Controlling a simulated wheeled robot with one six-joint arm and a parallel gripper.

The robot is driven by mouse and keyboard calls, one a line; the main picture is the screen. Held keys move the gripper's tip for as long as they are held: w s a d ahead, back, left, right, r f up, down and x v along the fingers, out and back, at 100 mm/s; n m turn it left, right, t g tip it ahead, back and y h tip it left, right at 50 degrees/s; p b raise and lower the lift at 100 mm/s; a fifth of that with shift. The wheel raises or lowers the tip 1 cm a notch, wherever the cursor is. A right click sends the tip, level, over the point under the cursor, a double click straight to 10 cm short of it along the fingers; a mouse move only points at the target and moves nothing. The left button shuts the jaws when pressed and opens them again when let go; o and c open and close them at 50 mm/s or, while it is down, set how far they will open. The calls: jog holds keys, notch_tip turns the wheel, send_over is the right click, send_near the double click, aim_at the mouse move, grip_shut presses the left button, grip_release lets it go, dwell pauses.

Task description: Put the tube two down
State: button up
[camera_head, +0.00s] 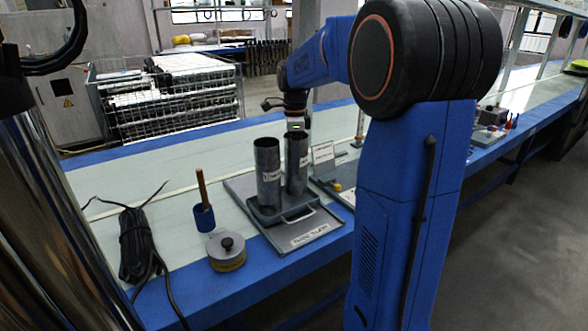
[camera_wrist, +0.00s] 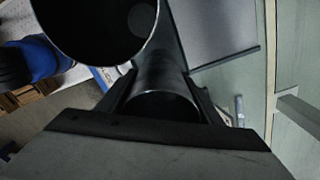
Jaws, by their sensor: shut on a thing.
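Two grey metal tubes stand upright side by side over a dark tray (camera_head: 285,215) on the bench. The left tube (camera_head: 268,178) is free of my gripper. My gripper (camera_head: 296,128) is at the top of the right tube (camera_head: 297,165), just behind the left one. In the wrist view my gripper (camera_wrist: 165,98) has its fingers on both sides of the right tube (camera_wrist: 160,72), shut on it. The left tube's open mouth (camera_wrist: 98,22) is close beside it. Each tube has a small white label, too small to read. I cannot tell whether the held tube's base touches the tray.
A small sign (camera_head: 323,153) stands right of the tubes. Bench surface behind the tubes is clear.

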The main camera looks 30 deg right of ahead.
jog(key=shift+f, duration=1.8)
jog(key=o, duration=1.3)
notch_tip(320, 180, up, 12)
